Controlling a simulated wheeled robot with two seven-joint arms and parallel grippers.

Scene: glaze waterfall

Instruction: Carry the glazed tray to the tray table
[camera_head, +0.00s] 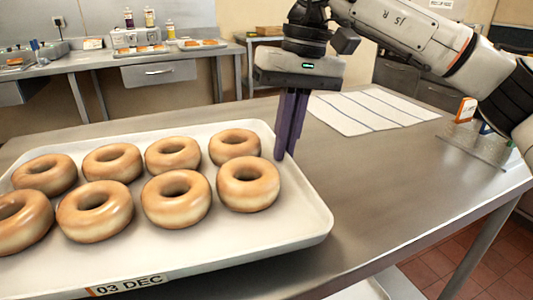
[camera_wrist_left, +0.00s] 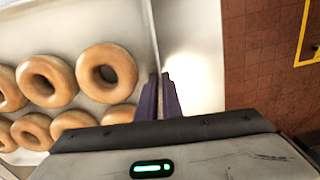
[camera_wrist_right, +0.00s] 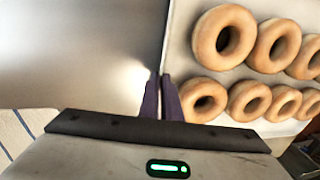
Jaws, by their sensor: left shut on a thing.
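The glazed tray (camera_head: 285,228) is a pale tray with a raised rim, bearing several glazed doughnuts (camera_head: 177,198) in two rows and a "03 DEC" label (camera_head: 127,285) on its front. It is at the left of the metal table. My right gripper (camera_head: 286,156) points down at the tray's right rim, its purple fingers close together on either side of it. My left gripper (camera_wrist_left: 160,80) shows only in its wrist view, shut on the tray's opposite rim. Whether the tray touches the table is unclear. I cannot tell which surface is the tray table.
The metal table (camera_head: 400,170) is bare right of the tray. A white striped sheet (camera_head: 372,110) lies behind, and a clear stand (camera_head: 480,145) with small items is at the right edge. A counter (camera_head: 120,65) with bottles and trays stands at the back. Red tile floor (camera_head: 470,260) shows lower right.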

